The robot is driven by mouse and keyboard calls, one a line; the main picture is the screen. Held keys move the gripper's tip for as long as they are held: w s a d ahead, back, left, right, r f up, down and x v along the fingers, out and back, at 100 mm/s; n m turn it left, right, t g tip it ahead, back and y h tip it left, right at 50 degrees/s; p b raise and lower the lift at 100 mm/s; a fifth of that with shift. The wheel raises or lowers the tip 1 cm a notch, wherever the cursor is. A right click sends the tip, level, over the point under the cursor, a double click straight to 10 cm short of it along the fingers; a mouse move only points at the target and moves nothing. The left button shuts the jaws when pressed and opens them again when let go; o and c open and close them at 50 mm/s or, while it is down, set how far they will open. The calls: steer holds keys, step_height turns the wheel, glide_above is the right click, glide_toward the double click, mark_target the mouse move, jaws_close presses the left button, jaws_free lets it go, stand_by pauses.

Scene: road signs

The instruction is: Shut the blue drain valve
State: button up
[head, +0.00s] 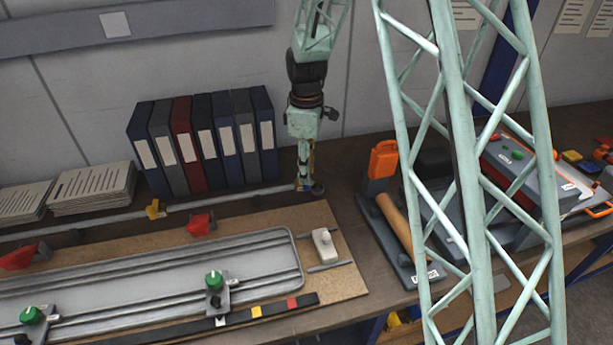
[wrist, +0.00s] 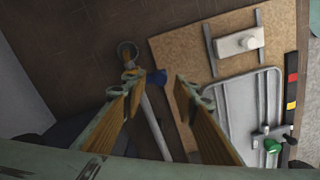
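A small blue valve handle (wrist: 156,77) shows in the wrist view, beside the grey pipe (wrist: 151,125) near its open round end (wrist: 127,50). My gripper (wrist: 161,84) is open, with its two yellow-brown fingers spread; the blue handle appears in the gap between the tips, nearer the left one. I cannot tell whether either finger touches it. In the head view my gripper (head: 306,184) points down at the right end of the pipe (head: 235,195), and its fingers hide the blue handle there.
A yellow handle (head: 154,209) sits further left on the pipe. Binders (head: 205,140) stand close behind. A board (head: 337,272) with a metal frame, red clamps (head: 201,224) and green knobs (head: 214,280) lies in front. An orange-and-grey tool (head: 383,160) stands to the right.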

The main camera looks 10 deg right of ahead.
step_height(320, 180, up, 9)
steer(key=shift+r, duration=0.15)
stand_by(0.4)
steer(key=shift+s, duration=0.1)
steer(key=s+d+r+m+t+b, duration=0.1)
steer(key=s+r+m, duration=0.2)
steer(key=s+r, duration=0.65)
steer(key=s+d+r+m+t+b, duration=0.1)
steer(key=s+r+m, duration=0.2)
steer(key=s+r, duration=0.65)
steer(key=s+f+m+t+b, duration=0.1)
steer(key=s+m, duration=0.6)
steer(key=s, duration=2)
steer(key=shift+s+d+f+t+b, duration=0.3)
steer(key=shift+s+f+t+b, duration=0.1)
steer(key=shift+t+b, duration=0.1)
